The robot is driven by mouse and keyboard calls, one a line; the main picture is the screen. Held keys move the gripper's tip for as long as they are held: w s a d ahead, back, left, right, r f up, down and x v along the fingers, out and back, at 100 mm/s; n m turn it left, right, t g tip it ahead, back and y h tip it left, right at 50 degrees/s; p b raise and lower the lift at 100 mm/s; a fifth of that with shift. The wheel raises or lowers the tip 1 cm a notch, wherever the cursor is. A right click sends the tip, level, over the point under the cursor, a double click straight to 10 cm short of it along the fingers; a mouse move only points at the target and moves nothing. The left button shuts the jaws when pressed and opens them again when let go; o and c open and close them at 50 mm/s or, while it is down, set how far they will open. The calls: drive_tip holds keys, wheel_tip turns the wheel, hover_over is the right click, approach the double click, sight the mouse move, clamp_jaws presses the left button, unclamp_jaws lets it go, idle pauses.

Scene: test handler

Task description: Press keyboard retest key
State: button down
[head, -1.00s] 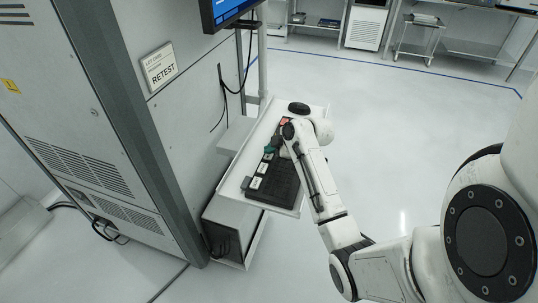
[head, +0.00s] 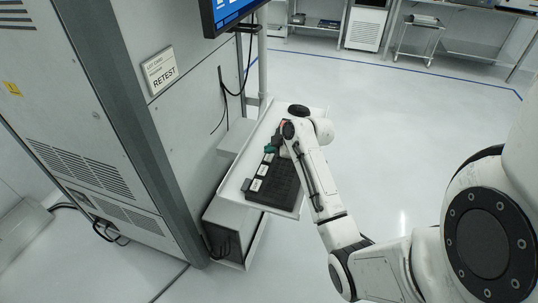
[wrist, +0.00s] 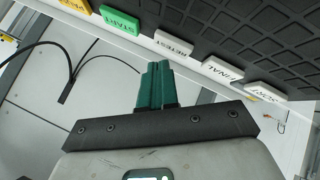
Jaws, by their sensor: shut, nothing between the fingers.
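The black keyboard (head: 275,189) lies on a white tray beside the machine. In the wrist view the white RETEST key (wrist: 174,44) sits between the green START key (wrist: 121,25) and the white FINAL key (wrist: 222,69). My gripper (wrist: 158,66) is shut and empty, its green fingers side by side. In the wrist view its tips appear just below the RETEST key, with a small gap in the picture; I cannot tell the depth between them. In the head view my wrist covers part of the keyboard.
The white SORT key (wrist: 266,91) is beyond FINAL. A yellow key (wrist: 75,5) is left of START. The white tray (head: 238,178) surrounds the keyboard. A monitor (head: 228,12) hangs above, and the grey machine (head: 60,110) stands left.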

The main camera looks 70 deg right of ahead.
sight(271, 158)
drive_tip(key=shift+r, duration=0.1)
wheel_tip(271, 158, up, 5)
drive_tip(key=p, duration=0.4)
idle(0.4)
drive_tip(key=shift+a, duration=0.1)
idle(0.7)
drive_tip(key=a+f, duration=0.1)
drive_tip(key=a, duration=0.4)
drive_tip(key=w+a+f+m+g+y, duration=0.1)
drive_tip(key=a+f, duration=0.1)
drive_tip(key=a, duration=0.2)
drive_tip(key=w+a+f+y, duration=0.1)
drive_tip(key=a, duration=0.4)
drive_tip(key=shift+a+f+g, duration=0.3)
drive_tip(key=shift+a+f, duration=0.05)
drive_tip(key=shift+f, duration=0.05)
drive_tip(key=s+a+f+m+g+y, duration=0.1)
drive_tip(key=s+a+f+m+g, duration=0.1)
drive_tip(key=s+a, duration=0.5)
drive_tip(key=s+a+f+m+g, duration=0.2)
drive_tip(key=s+a+g, duration=0.15)
drive_tip(key=a, duration=0.75)
drive_tip(key=s+a+r+m+h, duration=0.1)
drive_tip(key=s+a+m, duration=0.1)
drive_tip(key=s, duration=0.6)
drive_tip(key=shift+r+g, duration=0.15)
drive_tip(key=shift+g, duration=0.3)
